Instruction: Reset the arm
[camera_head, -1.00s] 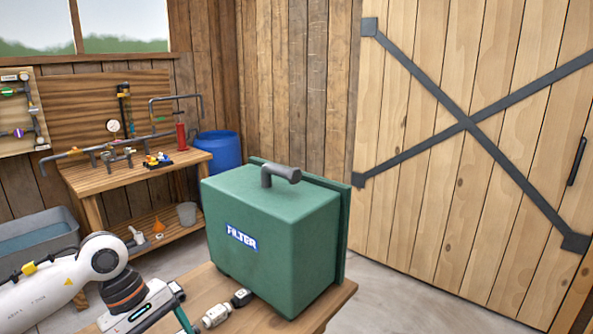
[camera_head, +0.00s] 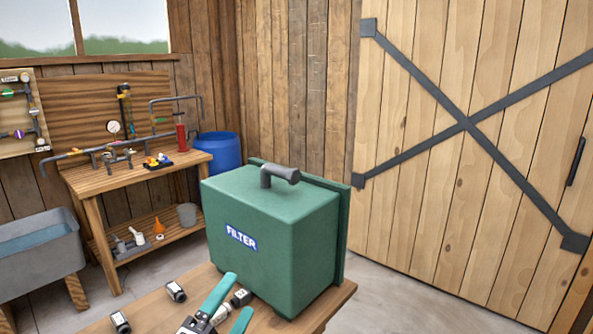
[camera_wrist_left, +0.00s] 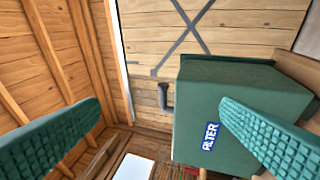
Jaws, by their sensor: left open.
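My left gripper (camera_head: 238,293) is low in the head view, in front of the green FILTER box (camera_head: 270,235). Its two green fingers are apart and point up toward the box, with no object clearly held. In the left wrist view the open fingers (camera_wrist_left: 162,100) spread wide; the right one overlaps the green box (camera_wrist_left: 190,85) in the picture. Whether it touches the box cannot be told. My right gripper is in neither view.
The box stands on a wooden table (camera_head: 155,310). Small black-and-white fittings (camera_head: 176,291) lie there, some close to the gripper. Behind are a workbench (camera_head: 100,178) with pipework, a grey tub (camera_head: 40,260), a blue barrel (camera_head: 222,150) and a wooden door (camera_head: 420,130).

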